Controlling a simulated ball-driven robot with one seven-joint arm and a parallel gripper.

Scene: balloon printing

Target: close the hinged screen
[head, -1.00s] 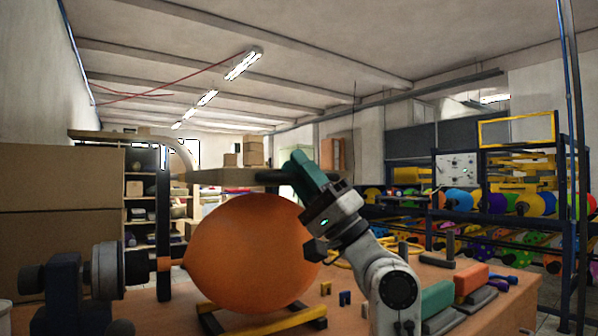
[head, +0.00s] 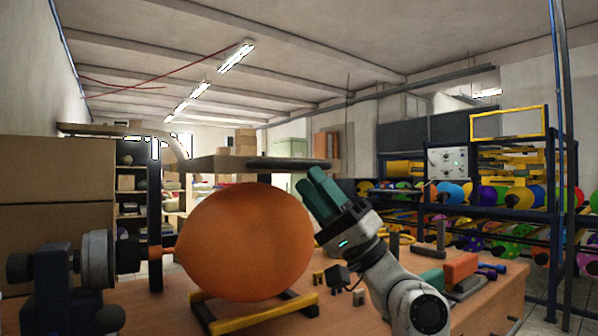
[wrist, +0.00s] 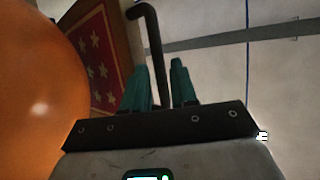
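The hinged screen (head: 222,165) is raised, nearly edge-on above the orange balloon (head: 245,240). Its black handle bar (head: 290,163) juts out to the right. In the wrist view, the screen's red underside with pale stars (wrist: 98,55) shows at upper left, and the bent handle (wrist: 152,40) hangs in line with the gap between my fingers. My gripper (head: 318,186), with teal fingers, is just below the handle's right end, right of the balloon. The fingers are apart in the wrist view (wrist: 166,85). Whether the handle lies between them or beyond them, I cannot tell.
The balloon rests over a yellow and black cradle (head: 262,318) on the orange table (head: 370,310), held at left by a dark clamp (head: 100,258). Coloured blocks (head: 460,268) lie at the table's right. A blue rack (head: 500,155) stands behind; cardboard boxes (head: 50,215) stand left.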

